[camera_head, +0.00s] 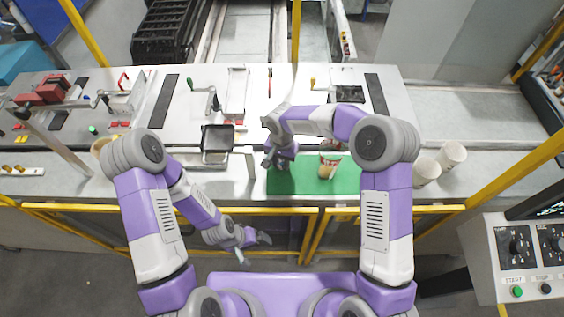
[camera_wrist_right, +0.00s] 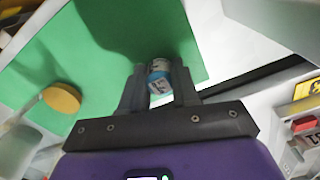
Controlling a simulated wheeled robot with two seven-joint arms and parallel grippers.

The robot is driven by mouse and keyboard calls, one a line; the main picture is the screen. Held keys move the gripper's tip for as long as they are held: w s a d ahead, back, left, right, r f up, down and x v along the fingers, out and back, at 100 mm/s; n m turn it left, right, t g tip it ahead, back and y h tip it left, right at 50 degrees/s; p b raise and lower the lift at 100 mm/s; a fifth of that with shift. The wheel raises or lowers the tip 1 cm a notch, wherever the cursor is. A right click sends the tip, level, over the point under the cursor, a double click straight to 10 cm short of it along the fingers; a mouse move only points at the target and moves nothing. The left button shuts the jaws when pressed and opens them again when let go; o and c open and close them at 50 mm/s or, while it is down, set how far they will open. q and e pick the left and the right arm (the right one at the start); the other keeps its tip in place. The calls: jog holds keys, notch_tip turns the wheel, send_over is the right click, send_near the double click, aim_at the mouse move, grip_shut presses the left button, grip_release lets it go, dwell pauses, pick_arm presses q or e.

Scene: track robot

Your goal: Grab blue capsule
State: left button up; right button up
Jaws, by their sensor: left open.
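A small blue and white capsule (camera_wrist_right: 159,76) is in the right wrist view, between the two fingertips of my right gripper (camera_wrist_right: 160,82). The fingers lie close along both its sides; I cannot tell whether they press on it. In the head view my right gripper (camera_head: 279,160) points down over the left end of the green mat (camera_head: 346,182) and hides the capsule there. The mat also fills much of the right wrist view (camera_wrist_right: 110,45). My left gripper (camera_head: 252,247) is open and empty, hanging low in front of the table, well away from the mat.
A cup (camera_head: 329,165) stands on the mat, right of my right gripper. White cups (camera_head: 452,155) stand at the table's right. A dark square tray (camera_head: 217,139) lies left of the mat. A yellow rail (camera_head: 370,209) runs along the front.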

jog(key=c, duration=0.3)
jog(key=shift+r, duration=0.1)
